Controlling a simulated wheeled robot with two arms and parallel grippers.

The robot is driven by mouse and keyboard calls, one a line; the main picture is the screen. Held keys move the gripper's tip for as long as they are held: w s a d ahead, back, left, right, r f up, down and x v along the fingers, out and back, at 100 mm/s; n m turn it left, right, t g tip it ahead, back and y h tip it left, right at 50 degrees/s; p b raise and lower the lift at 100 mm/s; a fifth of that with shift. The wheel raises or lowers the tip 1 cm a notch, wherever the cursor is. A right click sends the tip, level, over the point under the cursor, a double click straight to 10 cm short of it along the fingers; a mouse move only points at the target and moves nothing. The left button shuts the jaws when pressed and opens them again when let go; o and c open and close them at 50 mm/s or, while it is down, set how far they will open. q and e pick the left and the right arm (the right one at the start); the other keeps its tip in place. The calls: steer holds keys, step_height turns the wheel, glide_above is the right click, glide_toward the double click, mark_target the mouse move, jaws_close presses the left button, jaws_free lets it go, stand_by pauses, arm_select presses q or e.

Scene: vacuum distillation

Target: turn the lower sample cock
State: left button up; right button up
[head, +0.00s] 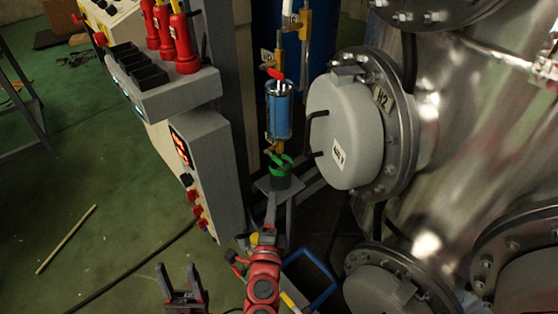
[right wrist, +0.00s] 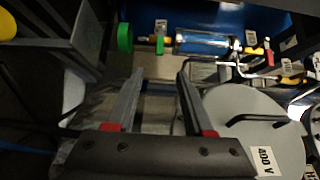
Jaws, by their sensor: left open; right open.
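The blue sample cylinder (head: 279,110) hangs upright beside the big steel vessel; it also shows in the right wrist view (right wrist: 205,43). Below it is the lower sample cock (head: 276,152), brass with a green handle; it also shows in the right wrist view (right wrist: 159,45). A green-rimmed container (head: 282,179) stands under the cock. My right gripper (head: 271,207) is seen edge-on just below the container's stand. In the right wrist view its fingers (right wrist: 160,76) are apart and empty, short of the cock. My left gripper (head: 183,293) is open and empty, low at the left.
An upper cock with a red handle (head: 275,74) sits above the cylinder. The flanged vessel port (head: 345,130) with two dark handles is close on the right. A control cabinet (head: 210,165) stands on the left. The green floor (head: 90,180) is mostly open.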

mark_target(277, 162)
steer(key=w, duration=0.5)
steer(key=w+d, duration=0.1)
steer(key=w, duration=0.4)
steer(key=w+d+p, duration=0.1)
steer(key=w, duration=0.5)
steer(key=shift+w+d, duration=0.1)
steer(key=shift+d, duration=0.1)
steer(key=shift+w+d, duration=0.15)
steer(key=shift+w, duration=0.2)
jaws_close()
stand_by(0.5)
